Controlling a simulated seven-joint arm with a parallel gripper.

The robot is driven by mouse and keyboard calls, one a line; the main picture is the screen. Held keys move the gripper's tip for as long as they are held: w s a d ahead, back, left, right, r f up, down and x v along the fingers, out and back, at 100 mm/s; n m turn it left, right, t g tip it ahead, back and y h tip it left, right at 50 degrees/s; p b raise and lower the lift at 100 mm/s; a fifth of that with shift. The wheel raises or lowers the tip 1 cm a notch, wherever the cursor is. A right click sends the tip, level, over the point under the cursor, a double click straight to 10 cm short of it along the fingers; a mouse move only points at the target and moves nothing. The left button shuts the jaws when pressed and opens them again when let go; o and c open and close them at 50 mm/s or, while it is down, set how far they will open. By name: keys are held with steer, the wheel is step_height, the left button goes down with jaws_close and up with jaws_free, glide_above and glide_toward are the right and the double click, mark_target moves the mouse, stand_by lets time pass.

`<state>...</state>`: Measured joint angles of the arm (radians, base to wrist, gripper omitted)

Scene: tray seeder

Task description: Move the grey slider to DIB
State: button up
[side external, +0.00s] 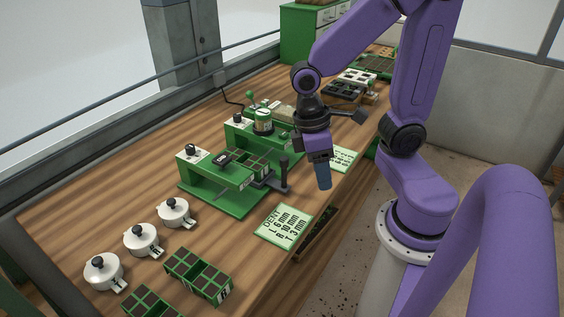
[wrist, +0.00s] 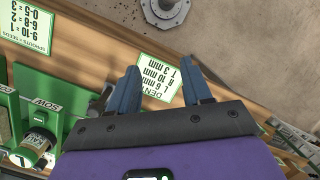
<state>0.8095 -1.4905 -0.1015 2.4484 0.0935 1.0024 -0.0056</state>
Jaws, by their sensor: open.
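The grey slider (side external: 262,184) is a low dark-grey carriage on the green two-station machine (side external: 213,200), with an upright dark handle (side external: 284,172) at its right end. A green tray of dark cells (side external: 252,161) sits at the slider, behind the front station's arm. No DIB label is readable; a SOW label (wrist: 46,104) shows in the wrist view beside a jar (wrist: 37,143). My gripper (side external: 323,184) is open and empty, its blue fingers pointing down, to the right of the handle and apart from it. The wrist view shows both fingers (wrist: 160,64); the slider is mostly hidden there.
A DENT card (side external: 283,226) lies at the table's front edge, another card (side external: 343,158) farther back. Three white lidded pots (side external: 142,240) and green cell trays (side external: 198,276) stand at the near left. The second station holds a jar (side external: 263,121).

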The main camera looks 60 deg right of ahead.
steer(key=w+d+f+m+g+y, duration=0.2)
steer(key=w+d+m+g, duration=0.15)
steer(key=m, duration=0.25)
steer(key=m+t+y, duration=1.2)
steer(key=m+t, duration=0.7)
steer(key=m, duration=0.9)
glide_toward(284, 162)
steer(key=x, duration=0.6)
steer(key=f+x, duration=0.1)
steer(key=x, duration=0.2)
steer(key=shift+w+d+r, duration=0.1)
steer(key=shift+w, duration=0.55)
